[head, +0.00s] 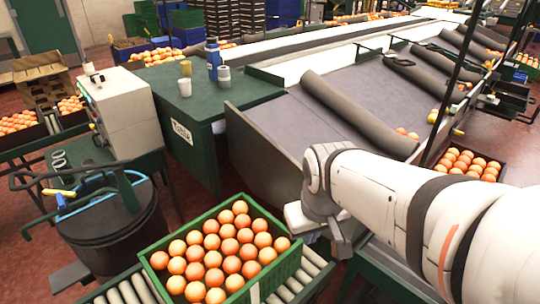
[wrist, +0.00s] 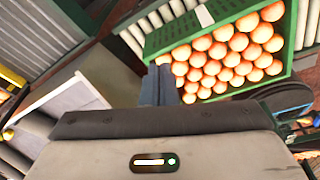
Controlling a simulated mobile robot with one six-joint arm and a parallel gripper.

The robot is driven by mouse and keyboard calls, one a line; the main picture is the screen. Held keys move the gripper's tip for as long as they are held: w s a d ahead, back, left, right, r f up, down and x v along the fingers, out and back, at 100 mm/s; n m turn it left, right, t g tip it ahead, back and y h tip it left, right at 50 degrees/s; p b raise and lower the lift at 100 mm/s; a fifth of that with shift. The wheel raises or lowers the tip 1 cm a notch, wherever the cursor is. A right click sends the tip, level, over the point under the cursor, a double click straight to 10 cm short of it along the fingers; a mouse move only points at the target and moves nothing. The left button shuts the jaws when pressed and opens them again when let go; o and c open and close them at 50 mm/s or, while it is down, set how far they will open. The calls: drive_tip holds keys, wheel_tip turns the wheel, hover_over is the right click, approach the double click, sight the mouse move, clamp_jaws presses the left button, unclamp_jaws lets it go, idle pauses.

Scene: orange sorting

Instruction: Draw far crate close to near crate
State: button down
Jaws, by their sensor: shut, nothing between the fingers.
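A green crate (head: 282,270) full of oranges sits on rollers at the bottom centre of the head view. The same kind of green crate (wrist: 178,30) shows in the upper right of the wrist view, with a pale label on its wall. My gripper (head: 343,246) is just right of the green crate in the head view. Its fingers (wrist: 160,82) are shut and empty, with the tips close to the crate's edge in the wrist view; I cannot tell whether they touch. Only one crate shows clearly on these rollers, so I cannot tell which is far or near.
Bare rollers (head: 130,292) lie left of the crate. A dark bin (head: 118,235) stands farther left. A green table (head: 165,85) with a blue bottle (head: 213,58) and cups is behind. Another crate of oranges (head: 466,163) is at right, beyond my arm.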

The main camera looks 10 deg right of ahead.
drive_tip(key=w+d+f+n, duration=0.1)
drive_tip(key=w+f+n, duration=0.4)
drive_tip(key=w+n, duration=0.2)
drive_tip(key=w+d+f+n+g, duration=0.1)
drive_tip(key=w+f+n, duration=0.4)
drive_tip(key=w+n, duration=0.3)
drive_tip(key=w+d+f+n+g+p, duration=0.1)
drive_tip(key=w+f+n, duration=0.4)
drive_tip(key=w+n, duration=0.3)
drive_tip(key=shift+w+d, duration=0.35)
drive_tip(key=shift+w, duration=0.3)
wheel_tip(320, 180, down, 12)
drive_tip(key=b, duration=0.8)
drive_tip(key=s+a, duration=0.8)
drive_tip(key=a, duration=0.4)
drive_tip(key=s+a, duration=0.9)
drive_tip(key=a, duration=0.4)
drive_tip(key=s+a, duration=0.8)
drive_tip(key=a, duration=0.5)
drive_tip(key=shift+s+a+r+b, duration=0.2)
drive_tip(key=shift+a+r+b, duration=0.05)
drive_tip(key=shift+b, duration=0.15)
drive_tip(key=shift+w+d, duration=0.1)
drive_tip(key=shift+d, duration=0.05)
